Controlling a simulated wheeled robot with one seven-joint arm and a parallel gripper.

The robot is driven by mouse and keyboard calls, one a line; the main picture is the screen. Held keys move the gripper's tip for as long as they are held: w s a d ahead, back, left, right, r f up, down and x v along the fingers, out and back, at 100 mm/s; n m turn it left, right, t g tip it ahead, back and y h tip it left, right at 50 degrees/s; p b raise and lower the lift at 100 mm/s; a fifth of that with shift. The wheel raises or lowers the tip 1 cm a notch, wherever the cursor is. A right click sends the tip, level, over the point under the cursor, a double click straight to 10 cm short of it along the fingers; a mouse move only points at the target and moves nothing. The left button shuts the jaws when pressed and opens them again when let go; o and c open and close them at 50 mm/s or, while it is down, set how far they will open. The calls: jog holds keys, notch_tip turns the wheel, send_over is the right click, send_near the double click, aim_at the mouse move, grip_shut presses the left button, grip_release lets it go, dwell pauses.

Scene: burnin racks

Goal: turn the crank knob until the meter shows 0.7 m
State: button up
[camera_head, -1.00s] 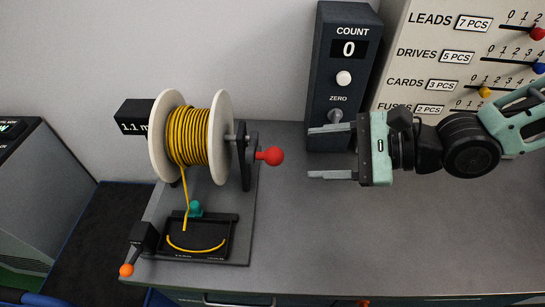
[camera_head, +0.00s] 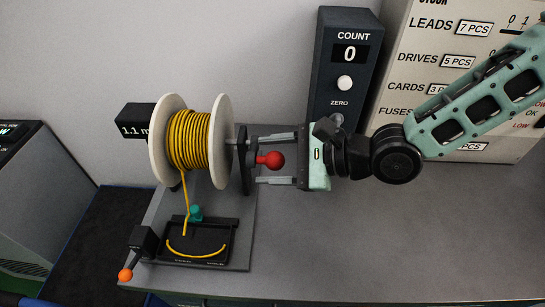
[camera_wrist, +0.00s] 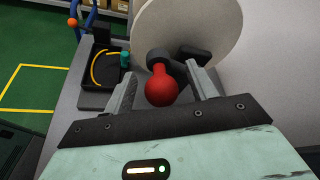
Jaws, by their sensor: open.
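The red crank knob (camera_head: 270,160) sticks out from the dark crank arm (camera_head: 245,160) on the right side of the spool of yellow cable (camera_head: 194,138). My gripper (camera_head: 272,160) is open, with one finger on each side of the knob. In the wrist view the red knob (camera_wrist: 162,86) lies between the two fingers, with a gap showing on the right; whether the left finger touches it I cannot tell. The black meter (camera_head: 133,120) behind the spool reads 1.1 m; its right part is hidden by the spool flange.
A tray (camera_head: 200,262) holding a piece of yellow cable and an orange-tipped lever (camera_head: 125,274) sit in front of the spool. A counter box (camera_head: 345,60) showing 0 and a white panel (camera_head: 440,60) stand behind my arm. The grey bench at right is clear.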

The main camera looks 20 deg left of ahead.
jog(key=shift+c, duration=0.4)
jog(key=c, duration=0.9)
jog(key=shift+f+b, duration=0.65)
jog(key=shift+f, duration=0.75)
jog(key=shift+w+f+b, duration=0.2)
jog(key=shift+f, duration=0.45)
jog(key=shift+w+f+b, duration=0.15)
jog(key=shift+w+f, duration=0.05)
jog(key=shift+f, duration=0.4)
jog(key=shift+w+f, duration=0.1)
